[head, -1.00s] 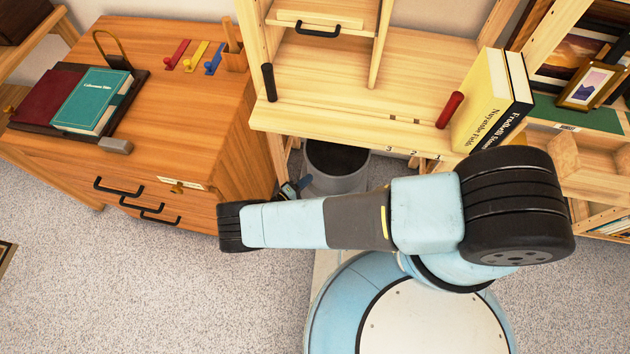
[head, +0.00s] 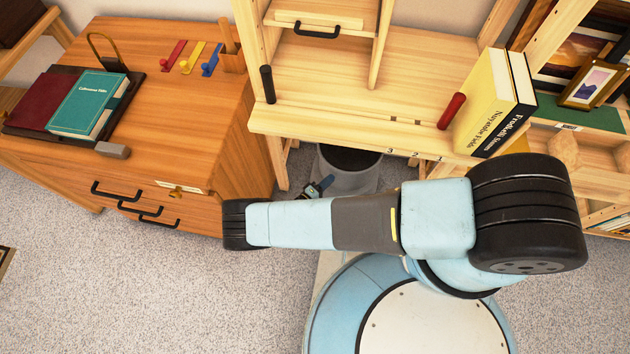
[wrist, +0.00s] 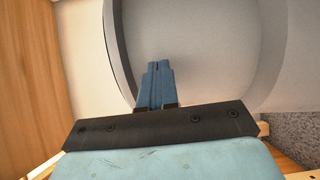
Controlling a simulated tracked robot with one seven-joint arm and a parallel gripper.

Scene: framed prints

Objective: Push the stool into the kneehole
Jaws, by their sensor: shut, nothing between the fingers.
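The stool (head: 350,178) looks like a grey drum with a dark round top. In the head view it stands below the pale wooden desk (head: 330,122), whose front edge hides the back of its top. My arm hides its lower front. My gripper (head: 325,184) is low at the stool's left front side, with its blue fingers shut and empty. In the wrist view the fingers (wrist: 157,66) overlap the stool's curved grey side (wrist: 200,60); I cannot tell whether they touch it. The kneehole's inside is mostly hidden by the desktop and my arm.
An orange-brown drawer cabinet (head: 225,165) with black handles stands left of the desk, close to my arm. A desk leg (head: 277,160) stands left of the stool. The carpet (head: 200,300) at front left is clear.

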